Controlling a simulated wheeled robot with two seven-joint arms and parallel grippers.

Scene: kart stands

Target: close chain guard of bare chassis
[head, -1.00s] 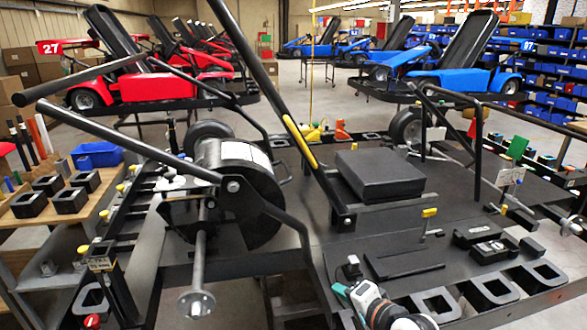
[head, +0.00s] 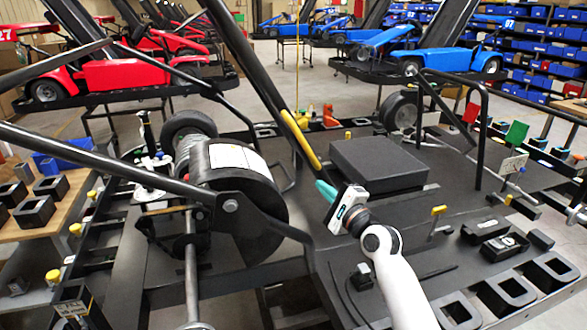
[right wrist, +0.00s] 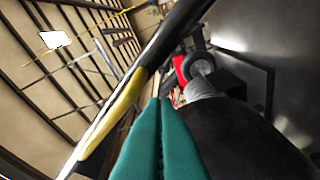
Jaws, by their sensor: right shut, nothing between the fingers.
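The bare chassis (head: 385,205) is a flat black frame in the head view. A long, tilted black bar with a yellow grip (head: 301,138) rises from its middle, beside a round black drum-like cover (head: 262,198) with a white label. I cannot tell for certain which of these parts is the chain guard. My right gripper (head: 325,190) has teal fingers, shut and empty, just right of the tilted bar and below the yellow grip. In the right wrist view the shut fingers (right wrist: 159,102) lie close beside the yellow grip (right wrist: 112,118); contact is unclear. My left gripper is out of view.
A square black pad (head: 378,165) sits right of my right gripper. A black tube frame (head: 484,125) stands farther right. Another black bar (head: 120,165) crosses the left side. A wooden bench with black blocks (head: 35,213) is at far left. Red and blue karts stand behind.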

